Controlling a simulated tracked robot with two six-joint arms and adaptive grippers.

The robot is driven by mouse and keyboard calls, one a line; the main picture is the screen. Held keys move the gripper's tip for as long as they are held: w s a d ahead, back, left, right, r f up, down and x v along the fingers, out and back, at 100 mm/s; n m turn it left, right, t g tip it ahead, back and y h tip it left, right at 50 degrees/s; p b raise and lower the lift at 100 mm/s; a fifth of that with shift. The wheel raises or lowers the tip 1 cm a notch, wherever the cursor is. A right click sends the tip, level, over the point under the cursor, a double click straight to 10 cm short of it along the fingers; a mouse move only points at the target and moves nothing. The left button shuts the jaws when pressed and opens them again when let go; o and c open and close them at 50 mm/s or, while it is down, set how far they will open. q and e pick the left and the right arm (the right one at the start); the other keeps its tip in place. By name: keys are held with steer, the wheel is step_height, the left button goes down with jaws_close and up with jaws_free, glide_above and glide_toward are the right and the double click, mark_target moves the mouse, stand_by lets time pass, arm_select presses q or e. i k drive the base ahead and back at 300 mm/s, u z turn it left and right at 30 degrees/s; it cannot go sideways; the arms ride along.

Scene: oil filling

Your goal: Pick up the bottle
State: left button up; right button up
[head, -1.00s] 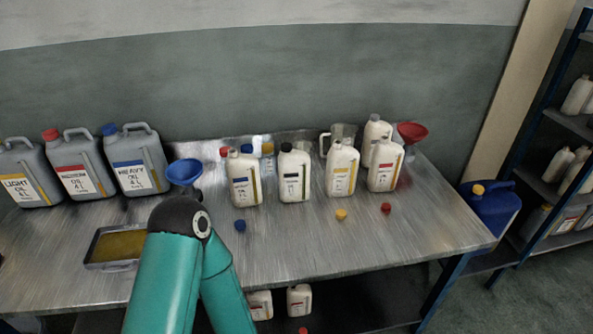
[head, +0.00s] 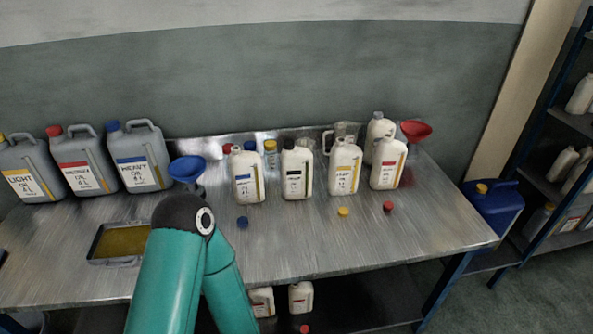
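Several white bottles stand upright in a row on the metal table. They are a blue-label bottle (head: 246,176), a black-label bottle (head: 297,172), a yellow-label bottle (head: 344,168) and a red-label bottle (head: 388,165). Another white bottle (head: 377,130) stands behind the red-label one. The frames do not tell which bottle is meant. A teal arm of mine rises from the bottom, its dark joint in front of the table's left half. Neither gripper shows in the head view, and no bottle is seen held.
Grey oil canisters (head: 88,161) stand at the left. A blue funnel (head: 187,170) and a tray of oil (head: 121,242) are near my arm. Blue, yellow and red caps (head: 388,207) lie before the bottles. A red funnel (head: 415,131) is at back right. The right front tabletop (head: 420,228) is clear.

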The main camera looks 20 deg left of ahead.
mark_target(296, 164)
steer(key=z, duration=1.35)
steer(key=i, duration=0.15)
steer(key=u, duration=2.85)
steer(key=i, duration=0.15)
steer(key=u, duration=1.45)
steer(key=k, duration=1.85)
steer(key=z, duration=0.8)
steer(key=i, duration=0.95)
steer(key=z, duration=0.05)
